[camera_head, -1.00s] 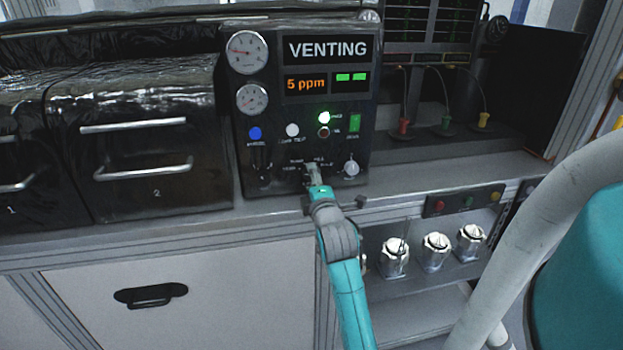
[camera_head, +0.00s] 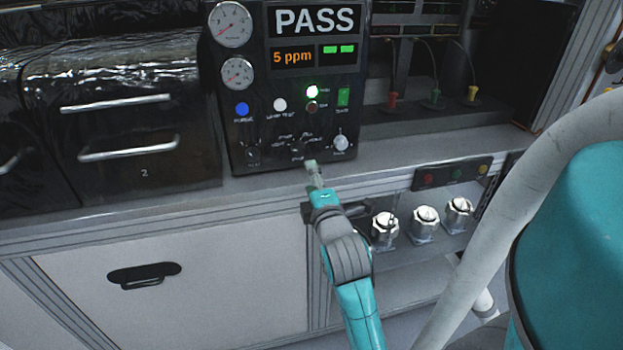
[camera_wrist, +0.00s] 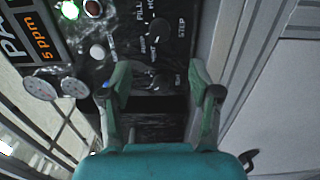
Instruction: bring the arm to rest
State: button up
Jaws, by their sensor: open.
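My gripper (camera_head: 311,168) is at the end of my teal arm, in front of the lower edge of the black control panel (camera_head: 230,155). In the wrist view my gripper (camera_wrist: 162,92) has its two green-grey fingers spread apart with nothing between them. The panel's display (camera_head: 314,22) reads PASS, with 5 ppm below it. A dark selector knob (camera_head: 297,146) sits low on the panel, just above the gripper and apart from it. The same knob shows in the wrist view (camera_wrist: 158,29) beyond the fingers.
Black drawers (camera_head: 128,130) with metal handles stand left of the panel. A counter edge (camera_head: 250,190) runs below it. Several silver knobs (camera_head: 425,217) are on a lower shelf to the right. A pale hose (camera_head: 490,200) and a teal body fill the right side.

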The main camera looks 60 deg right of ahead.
dwell(0.3)
jog(key=s+a+f+m+t+y, duration=0.2)
jog(key=a+f+y, duration=0.2)
jog(key=a+f, duration=0.55)
jog(key=s+a+f+m+t+y, duration=0.1)
jog(key=a+f+y, duration=0.35)
jog(key=a, duration=0.75)
jog(key=s+a+f+m+y, duration=0.2)
jog(key=s+a, duration=0.5)
jog(key=s, duration=0.3)
jog(key=s+a+f+m+y, duration=0.3)
jog(key=s+a, duration=0.4)
jog(key=s, duration=0.2)
jog(key=shift+s+f, duration=0.2)
jog(key=shift+s, duration=0.15)
dwell(0.5)
